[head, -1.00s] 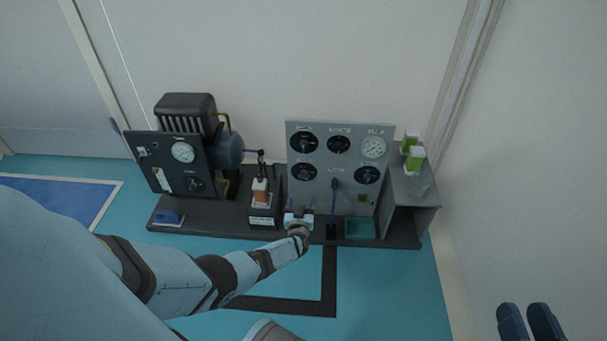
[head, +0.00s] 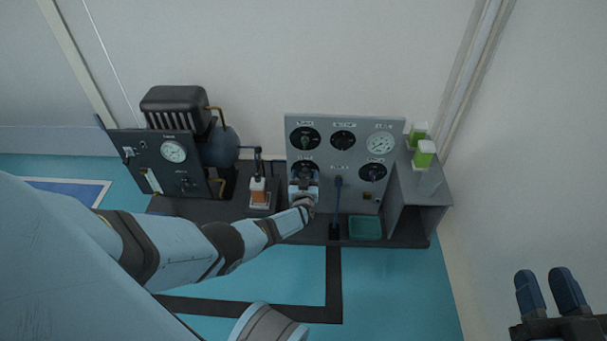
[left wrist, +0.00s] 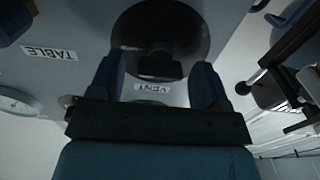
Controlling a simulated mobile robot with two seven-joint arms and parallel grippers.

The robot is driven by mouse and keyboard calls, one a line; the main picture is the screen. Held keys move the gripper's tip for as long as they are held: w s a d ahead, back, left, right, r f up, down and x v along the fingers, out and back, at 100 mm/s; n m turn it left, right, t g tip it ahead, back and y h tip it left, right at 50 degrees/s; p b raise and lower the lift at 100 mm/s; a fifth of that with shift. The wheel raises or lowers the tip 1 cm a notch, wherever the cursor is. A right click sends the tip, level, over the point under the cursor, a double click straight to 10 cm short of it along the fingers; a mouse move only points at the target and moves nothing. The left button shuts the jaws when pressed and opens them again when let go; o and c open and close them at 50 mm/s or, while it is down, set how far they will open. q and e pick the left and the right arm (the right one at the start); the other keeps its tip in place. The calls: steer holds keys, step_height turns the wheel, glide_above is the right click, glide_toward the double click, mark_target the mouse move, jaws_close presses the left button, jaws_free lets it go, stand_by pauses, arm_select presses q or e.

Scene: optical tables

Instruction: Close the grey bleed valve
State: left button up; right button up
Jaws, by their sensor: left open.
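The grey panel (head: 331,155) carries several round black valve dials. They include the upper left dial (head: 305,138), upper middle dial (head: 342,139) and lower right dial (head: 375,172). I cannot read which is the grey bleed valve. My left gripper (head: 303,180) is open in front of the lower left dial and mostly hides it. In the left wrist view, the open fingers (left wrist: 157,78) stand either side of a dark dial (left wrist: 165,25) and its knob; contact cannot be told. A label there reads VENT. My right gripper (head: 549,290) is open and empty at the lower right.
A white gauge (head: 382,144) is on the panel. A dark panel (head: 150,178) with another gauge stands left. A grey shelf (head: 423,187) stands right.

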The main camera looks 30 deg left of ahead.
arm_select(q)
steer(key=shift+w+a, duration=0.1)
steer(key=shift+w, duration=0.05)
steer(key=c, duration=0.9)
